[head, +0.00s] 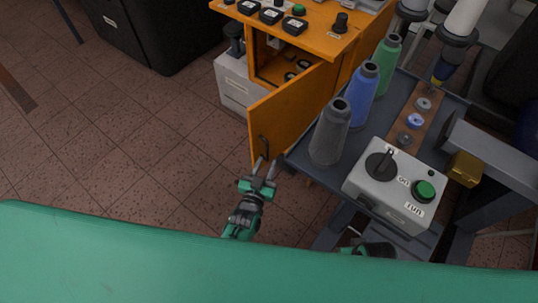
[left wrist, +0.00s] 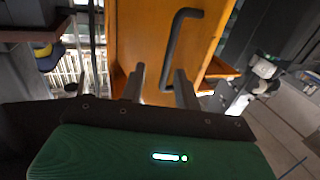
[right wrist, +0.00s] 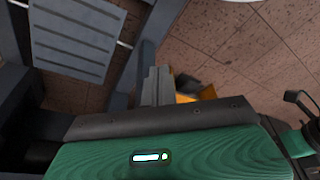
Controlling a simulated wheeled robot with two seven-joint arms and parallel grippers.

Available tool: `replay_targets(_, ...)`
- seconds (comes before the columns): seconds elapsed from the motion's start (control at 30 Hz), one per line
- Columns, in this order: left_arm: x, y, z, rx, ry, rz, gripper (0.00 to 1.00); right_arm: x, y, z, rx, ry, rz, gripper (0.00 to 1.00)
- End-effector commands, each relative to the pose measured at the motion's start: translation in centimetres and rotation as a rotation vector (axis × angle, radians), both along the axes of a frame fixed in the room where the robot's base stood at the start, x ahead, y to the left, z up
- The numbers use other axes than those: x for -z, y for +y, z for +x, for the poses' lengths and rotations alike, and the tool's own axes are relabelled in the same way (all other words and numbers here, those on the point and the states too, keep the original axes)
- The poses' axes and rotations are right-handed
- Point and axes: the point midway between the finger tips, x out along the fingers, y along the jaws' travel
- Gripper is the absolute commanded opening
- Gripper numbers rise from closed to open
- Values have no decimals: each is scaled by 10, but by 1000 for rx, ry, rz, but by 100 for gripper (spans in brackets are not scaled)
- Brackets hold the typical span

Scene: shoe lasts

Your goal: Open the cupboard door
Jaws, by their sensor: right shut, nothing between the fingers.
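The orange cupboard door (head: 290,112) stands ajar, swung out from the cupboard, with part of the inside (head: 268,60) showing. Its dark bar handle (head: 263,147) is near the door's free edge. My left gripper (head: 264,166) is at the handle with its fingers apart. In the left wrist view the handle (left wrist: 180,40) runs down to the fingers (left wrist: 160,85), close to the right one. I cannot tell whether the bar lies between the fingertips. My right gripper (right wrist: 155,85) is shut and empty, low beside a grey slatted shelf; in the head view it is mostly hidden.
A grey cart (head: 300,160) stands right of the door, carrying grey, blue and green thread cones and a control box (head: 395,185). A grey drawer unit (head: 235,82) is left of the cupboard. Tiled floor (head: 150,150) is clear left of the door.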

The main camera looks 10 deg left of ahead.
Motion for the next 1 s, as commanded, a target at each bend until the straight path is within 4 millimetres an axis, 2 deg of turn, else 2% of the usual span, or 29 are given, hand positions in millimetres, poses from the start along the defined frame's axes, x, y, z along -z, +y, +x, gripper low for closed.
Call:
replay_targets(0.03, 0, 2, -13, 0, 2, 1, 32, 3, 0, -2, 0, 9, -2, 0)
replay_targets(0.2, 0, 7, -47, 1, 1, 1, 32, 9, -1, -4, 0, 20, -3, 0)
replay_targets(0.4, 0, 11, -75, 3, 0, 1, 32, 12, 0, -5, 1, 20, -2, 0)
replay_targets(0.6, -1, 12, -85, 3, -3, 1, 32, 11, 1, -3, 1, 16, 1, 0)
replay_targets(0.83, -1, 12, -86, 3, -3, 1, 32, 11, 2, -4, 2, 17, 3, 0)
replay_targets(0.87, -1, 12, -86, 3, -3, 1, 30, 11, 2, -4, 2, 18, 3, 0)
replay_targets(1.0, -2, 19, -81, -3, 2, -33, 3, 13, 2, -4, 2, 21, 2, 0)
